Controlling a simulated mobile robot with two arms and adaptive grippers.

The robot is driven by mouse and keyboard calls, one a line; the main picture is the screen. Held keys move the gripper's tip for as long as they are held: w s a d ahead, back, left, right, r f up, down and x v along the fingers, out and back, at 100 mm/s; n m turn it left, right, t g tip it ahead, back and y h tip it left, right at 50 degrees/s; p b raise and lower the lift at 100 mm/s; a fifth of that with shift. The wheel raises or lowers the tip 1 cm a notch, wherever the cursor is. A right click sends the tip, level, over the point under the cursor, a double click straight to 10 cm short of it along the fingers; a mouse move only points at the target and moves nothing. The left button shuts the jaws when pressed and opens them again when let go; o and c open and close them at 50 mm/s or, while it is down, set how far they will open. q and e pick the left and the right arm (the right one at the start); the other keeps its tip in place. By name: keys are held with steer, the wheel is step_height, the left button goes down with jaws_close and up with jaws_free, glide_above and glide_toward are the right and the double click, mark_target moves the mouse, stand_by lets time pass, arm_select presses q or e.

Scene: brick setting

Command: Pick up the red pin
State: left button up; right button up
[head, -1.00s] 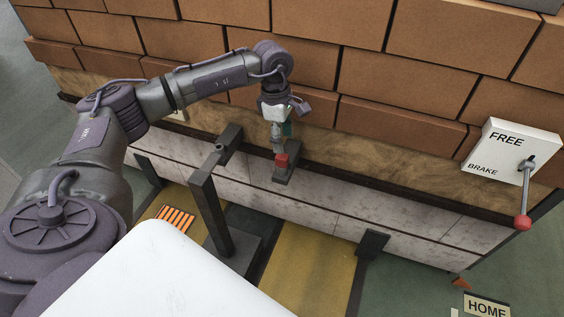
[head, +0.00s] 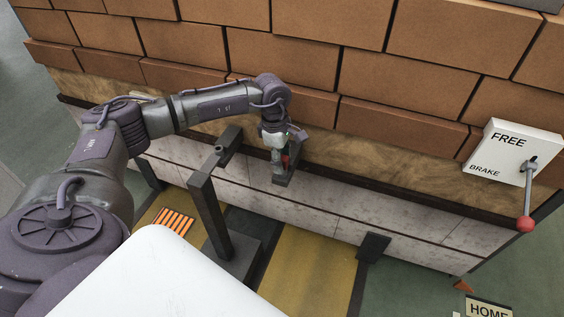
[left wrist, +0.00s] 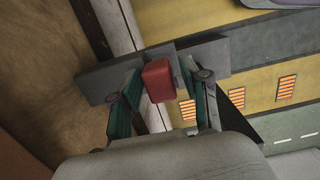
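The red pin (left wrist: 158,80) is a small red block in a dark grey bracket (left wrist: 100,82) on the low pale wall. In the left wrist view it lies between the two green-padded fingers of my left gripper (left wrist: 160,86), with a narrow gap seen on each side. The gripper is open around it, and I see no firm contact. In the head view my left gripper (head: 282,160) is down at the bracket (head: 285,178), and the red pin (head: 286,160) is mostly hidden behind it. My right gripper is not in view.
A dark post (head: 208,210) with an arm stands just left of the bracket. Behind is a stack of brown bricks (head: 300,70) on a wooden bed. A white FREE/BRAKE box (head: 510,150) with a red-knobbed lever (head: 528,200) is at the right.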

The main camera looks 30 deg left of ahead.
arm_select(q)
jaws_close()
steer(key=shift+r, duration=0.1)
